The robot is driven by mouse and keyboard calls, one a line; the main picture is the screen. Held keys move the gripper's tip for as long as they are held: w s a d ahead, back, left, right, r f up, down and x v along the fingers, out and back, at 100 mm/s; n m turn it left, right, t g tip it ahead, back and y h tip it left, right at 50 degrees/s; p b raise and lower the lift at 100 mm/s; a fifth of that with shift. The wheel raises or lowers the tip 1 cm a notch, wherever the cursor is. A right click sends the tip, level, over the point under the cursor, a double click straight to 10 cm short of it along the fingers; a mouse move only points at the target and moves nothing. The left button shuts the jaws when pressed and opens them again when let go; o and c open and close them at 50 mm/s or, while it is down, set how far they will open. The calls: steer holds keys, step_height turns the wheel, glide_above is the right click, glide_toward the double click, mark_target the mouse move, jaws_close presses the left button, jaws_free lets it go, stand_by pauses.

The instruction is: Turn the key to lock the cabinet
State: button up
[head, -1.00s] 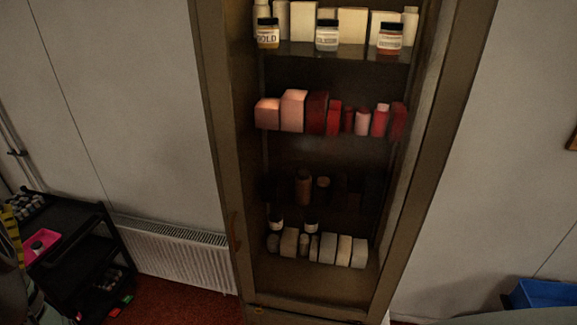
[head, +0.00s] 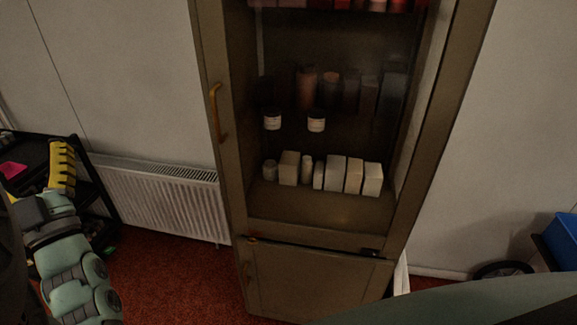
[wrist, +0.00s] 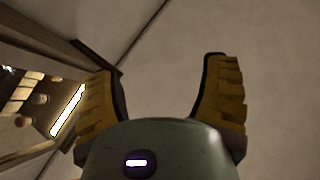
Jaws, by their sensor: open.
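The tall brown cabinet (head: 424,130) stands in the middle of the head view, with a shelved upper part and a closed lower door (head: 318,283). A curved brass-coloured handle (head: 217,112) is on the upper part's left frame. A small dark fitting (head: 371,252) sits at the lower door's top right, and a small orange-brown bit (head: 252,240) at its top left. I cannot tell whether either is the key. My gripper (wrist: 160,66) is open and empty, its yellow fingers wide apart. In the head view a yellow finger (head: 62,163) shows at the left, well away from the cabinet.
Small boxes and jars (head: 316,123) stand on the shelves. A white radiator (head: 165,198) and a black cart (head: 98,190) with a pink item (head: 12,170) are at left. A blue bin (head: 566,235) is at right. Red carpet (head: 180,280) lies clear before the radiator.

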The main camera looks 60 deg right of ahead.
steer(key=d+f+m+g+h+b, duration=0.1)
steer(key=d+f+g+h+b, duration=0.15)
steer(key=f+b, duration=0.45)
steer(key=d+f+m+g+h+b, duration=0.2)
steer(key=d+f+b, duration=0.2)
steer(key=f, duration=0.5)
steer(key=m+g+h+b, duration=0.65)
steer(key=g+b, duration=0.75)
steer(key=b, duration=1.6)
glide_toward(252, 240)
steer(key=shift+m+y, duration=0.9)
steer(key=shift+m, duration=0.05)
steer(key=b+x, duration=0.1)
steer(key=x, duration=0.2)
steer(key=b+x, duration=0.1)
steer(key=x, duration=0.2)
steer(key=r+b+x, duration=0.1)
steer(key=x, duration=0.3)
steer(key=shift+s+d, duration=0.1)
steer(key=shift+s, duration=0.15)
steer(key=shift+f, duration=0.1)
steer(key=shift+w, duration=0.1)
steer(key=c, duration=1.2)
